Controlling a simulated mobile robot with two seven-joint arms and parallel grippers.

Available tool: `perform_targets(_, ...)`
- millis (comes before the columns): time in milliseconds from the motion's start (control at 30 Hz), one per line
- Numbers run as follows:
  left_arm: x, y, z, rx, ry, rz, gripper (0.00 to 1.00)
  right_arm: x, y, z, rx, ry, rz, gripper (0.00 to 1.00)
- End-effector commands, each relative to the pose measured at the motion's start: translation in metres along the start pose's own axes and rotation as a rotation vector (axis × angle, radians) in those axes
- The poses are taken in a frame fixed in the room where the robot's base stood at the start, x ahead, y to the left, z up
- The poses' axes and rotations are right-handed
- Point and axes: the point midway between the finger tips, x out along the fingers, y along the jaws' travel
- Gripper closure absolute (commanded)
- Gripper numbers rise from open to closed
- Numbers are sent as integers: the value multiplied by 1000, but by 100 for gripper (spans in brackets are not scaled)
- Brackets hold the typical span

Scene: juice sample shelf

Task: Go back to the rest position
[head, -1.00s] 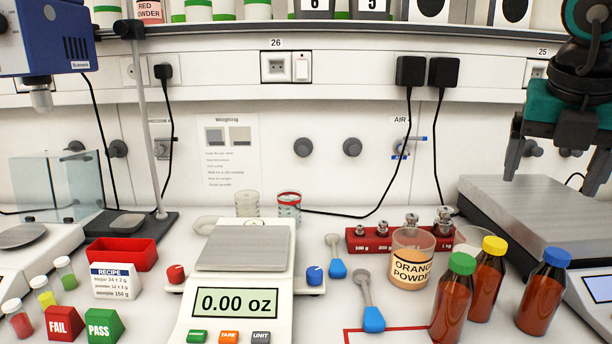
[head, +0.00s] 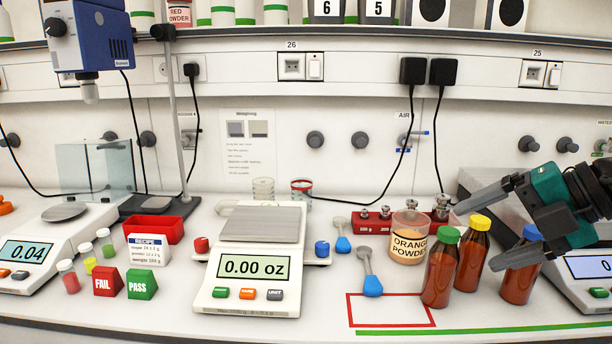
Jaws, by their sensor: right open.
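My right gripper (head: 490,238) comes in from the right side of the head view. Its two dark fingers are spread apart and point left, with nothing seen between them being held. In the picture, the fingers overlap the area of the brown bottles with green (head: 441,270), yellow (head: 473,256) and blue (head: 519,284) caps. The lower finger crosses in front of the blue-capped bottle; I cannot tell whether it touches. My left gripper is not in view.
A scale reading 0.00 oz (head: 248,268) stands in the middle. The orange powder jar (head: 409,245) and a red weight rack (head: 372,222) stand left of the bottles. Blue-ended spoons (head: 371,285) lie nearby. The red outlined area (head: 390,310) is empty. Another scale (head: 590,268) stands at right.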

Motion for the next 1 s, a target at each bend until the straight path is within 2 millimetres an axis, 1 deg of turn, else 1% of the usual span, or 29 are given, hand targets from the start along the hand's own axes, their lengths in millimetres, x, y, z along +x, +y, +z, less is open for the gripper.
perform_targets(33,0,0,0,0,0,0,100,10,-2,-2,61,13,129,13)
perform_targets(100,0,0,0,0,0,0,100,18,0,-1,140,-1,298,13)
perform_targets(167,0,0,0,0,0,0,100,22,-1,2,220,-30,431,13)
perform_targets(267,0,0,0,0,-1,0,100,25,-9,12,375,-110,625,13)
perform_targets(367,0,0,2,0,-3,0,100,28,-29,24,555,-222,773,13)
perform_targets(467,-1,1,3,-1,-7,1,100,32,-61,33,757,-358,867,13)
perform_targets(567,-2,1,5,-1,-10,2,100,41,-103,34,976,-504,899,13)
perform_targets(600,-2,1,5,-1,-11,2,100,46,-121,31,1066,-561,894,13)
perform_targets(667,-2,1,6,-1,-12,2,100,55,-150,22,1204,-644,865,13)
perform_targets(700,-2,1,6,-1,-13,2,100,63,-170,13,1298,-697,831,13)
perform_targets(767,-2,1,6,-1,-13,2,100,75,-196,-4,1433,-766,762,13)
perform_targets(800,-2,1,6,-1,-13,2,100,84,-214,-20,1520,-804,703,13)
perform_targets(867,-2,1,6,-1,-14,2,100,95,-234,-43,1638,-848,608,13)
perform_targets(900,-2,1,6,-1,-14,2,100,102,-245,-59,1703,-866,544,13)
perform_targets(1000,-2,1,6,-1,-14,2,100,117,-263,-96,1829,-889,396,13)
